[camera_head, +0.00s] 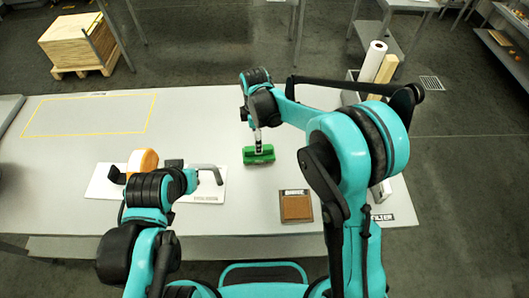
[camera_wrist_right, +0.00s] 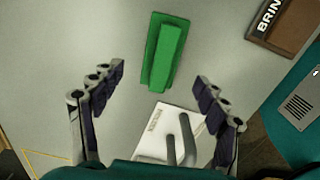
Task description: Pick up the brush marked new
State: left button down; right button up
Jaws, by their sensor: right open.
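A green brush (camera_head: 258,155), a block with a narrower raised back, lies on the grey table near the middle. It also shows in the right wrist view (camera_wrist_right: 165,52), ahead of the fingers. I cannot read any marking on it. My right gripper (camera_head: 258,138) is over the brush in the head view. In the right wrist view my right gripper (camera_wrist_right: 158,98) has its two fingers spread wide, with nothing between them. My left arm reaches over the white board at left; its fingers cannot be made out.
The white board (camera_head: 98,185) bears an orange cheese wheel (camera_head: 143,160) and a bent grey handle (camera_head: 209,171). A brown tray (camera_head: 296,207) with a dark label lies right of the brush. A white roll (camera_head: 372,62) stands at the back right. A yellow outline marks clear table at back left.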

jog(key=f, duration=0.3)
jog(key=f+b, duration=0.1)
jog(key=f, duration=0.2)
jog(key=shift+s+d, duration=0.15)
jog(key=shift+d, duration=0.05)
jog(key=shift+f, duration=0.25)
jog(key=c, duration=1.4)
